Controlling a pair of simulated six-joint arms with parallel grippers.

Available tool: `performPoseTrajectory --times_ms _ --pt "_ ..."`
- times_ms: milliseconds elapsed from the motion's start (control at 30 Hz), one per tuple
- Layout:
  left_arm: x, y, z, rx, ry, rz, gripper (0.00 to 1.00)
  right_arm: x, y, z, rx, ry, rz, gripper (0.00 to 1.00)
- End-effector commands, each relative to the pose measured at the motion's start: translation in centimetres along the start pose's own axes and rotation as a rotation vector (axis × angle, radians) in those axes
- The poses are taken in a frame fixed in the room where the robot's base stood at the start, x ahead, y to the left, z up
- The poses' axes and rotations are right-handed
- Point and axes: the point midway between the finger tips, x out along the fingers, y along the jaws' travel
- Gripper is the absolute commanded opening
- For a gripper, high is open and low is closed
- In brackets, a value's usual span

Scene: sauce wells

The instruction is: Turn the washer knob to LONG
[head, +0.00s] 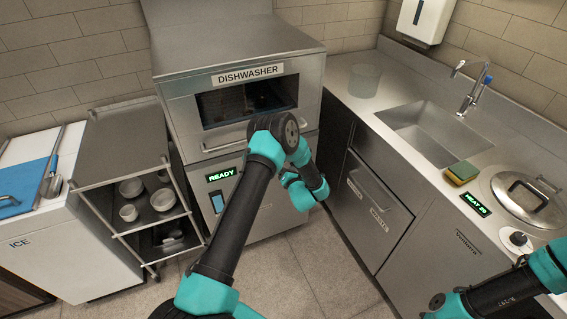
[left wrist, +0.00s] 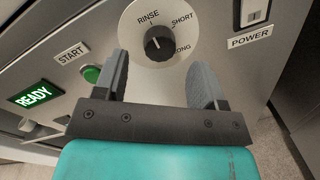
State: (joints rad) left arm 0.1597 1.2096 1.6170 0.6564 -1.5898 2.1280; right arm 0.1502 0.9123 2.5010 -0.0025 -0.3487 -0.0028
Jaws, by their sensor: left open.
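The washer knob (left wrist: 158,42) is a dark round knob on a white dial plate marked RINSE, SHORT and LONG, in the left wrist view. A small light mark shows on the knob; I cannot tell surely which word it points to. My left gripper (left wrist: 159,60) is open, its two grey fingers reaching toward the lower edge of the dial, with the knob showing between and beyond the tips. No contact with the knob is visible. In the head view my left arm hides the knob on the dishwasher (head: 247,74) front. My right gripper is out of view.
A green START button (left wrist: 92,73), a lit READY display (left wrist: 35,95) and a POWER switch (left wrist: 253,12) flank the dial. A wire rack (head: 122,150) with bowls stands left of the dishwasher. The sink counter (head: 350,88) stands to the right.

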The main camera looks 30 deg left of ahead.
Motion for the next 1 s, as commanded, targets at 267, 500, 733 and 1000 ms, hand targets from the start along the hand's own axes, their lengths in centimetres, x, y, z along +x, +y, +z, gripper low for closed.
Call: performPoseTrajectory --times_ms 267,500,733,1000 --pt "3.4 0.0 0.0 0.0 0.0 0.001 0.64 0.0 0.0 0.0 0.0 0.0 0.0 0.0" --pt "3.8 0.0 0.0 0.0 0.0 0.0 0.64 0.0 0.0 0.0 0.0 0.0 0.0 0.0" --pt "3.8 0.0 0.0 0.0 0.0 0.0 0.54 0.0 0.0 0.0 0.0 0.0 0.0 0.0" --pt "3.7 0.0 0.0 0.0 0.0 0.0 0.28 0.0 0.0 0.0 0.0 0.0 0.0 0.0"
